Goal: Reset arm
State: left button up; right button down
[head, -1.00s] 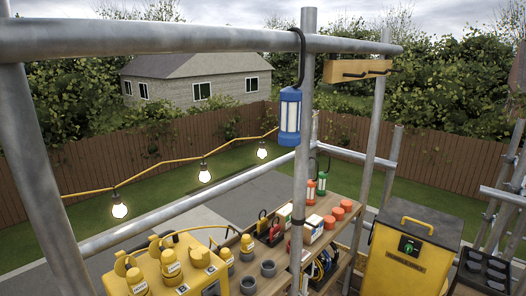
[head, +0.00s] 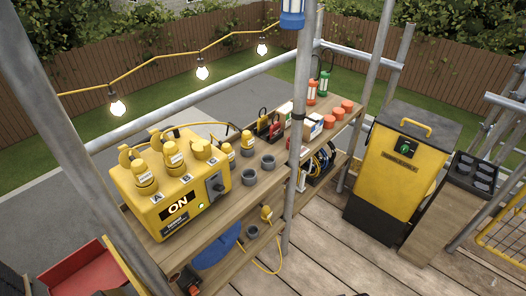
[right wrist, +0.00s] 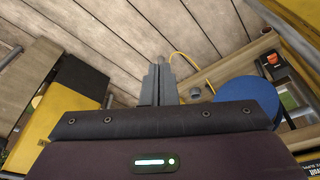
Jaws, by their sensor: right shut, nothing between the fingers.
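My right gripper (right wrist: 158,84) shows in the right wrist view. Its fingers are together with nothing between them, pointing over the plank floor. Neither gripper shows in the head view. The lower part of a blue lantern (head: 292,14) shows at the top of the head view, beside the scaffold pole. A yellow power box (head: 172,190) stands on the wooden bench, its label reading ON, with yellow plugs on top at A, B and C.
The wooden bench (head: 262,180) carries grey cups, orange caps, and red and green lanterns (head: 323,83). Scaffold poles (head: 301,130) stand upright nearby. A yellow bin (head: 398,165) stands right. The plank floor (head: 335,245) is clear. A red tray (head: 75,274) lies lower left.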

jog(key=s+f+b, duration=0.2)
jog(key=s+f, duration=0.2)
jog(key=f, duration=0.9)
jog(key=s+d+f+g+b, duration=0.1)
jog(key=s+d+f+b, duration=0.2)
jog(key=s+f, duration=1.6)
notch_tip(320, 180, down, 3)
jog(key=shift+d+r+g, duration=0.1)
jog(key=shift+d+g, duration=0.3)
jog(key=shift+d, duration=0.1)
